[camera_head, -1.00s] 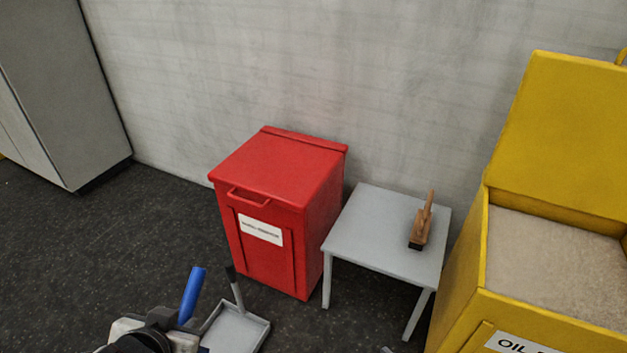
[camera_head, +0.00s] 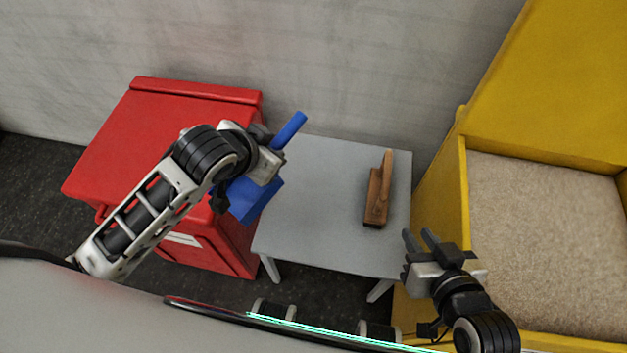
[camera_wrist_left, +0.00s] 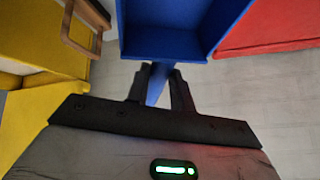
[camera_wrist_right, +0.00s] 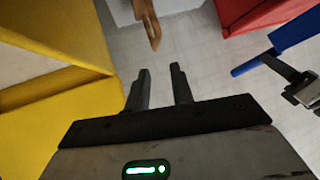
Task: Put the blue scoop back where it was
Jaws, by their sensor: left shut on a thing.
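The blue scoop (camera_head: 258,200) is held by its handle in my left gripper (camera_head: 272,150), in front of the red bin's right side and over the left part of the small grey table. Its handle points up and right. In the left wrist view, the scoop's pan (camera_wrist_left: 185,28) shows ahead of the fingers (camera_wrist_left: 158,80), which are shut on the handle. I cannot tell the scoop's exact height above the table. My right gripper (camera_head: 421,240) is open and empty near the table's front right corner; its parted fingers show in the right wrist view (camera_wrist_right: 160,85).
The grey table (camera_head: 325,215) carries a wooden hand brush (camera_head: 374,205) on its right side; its middle is clear. A red lidded bin (camera_head: 150,130) stands left of it. A yellow open bin (camera_head: 440,195) with sand-coloured fill stands at the right. A wall is behind.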

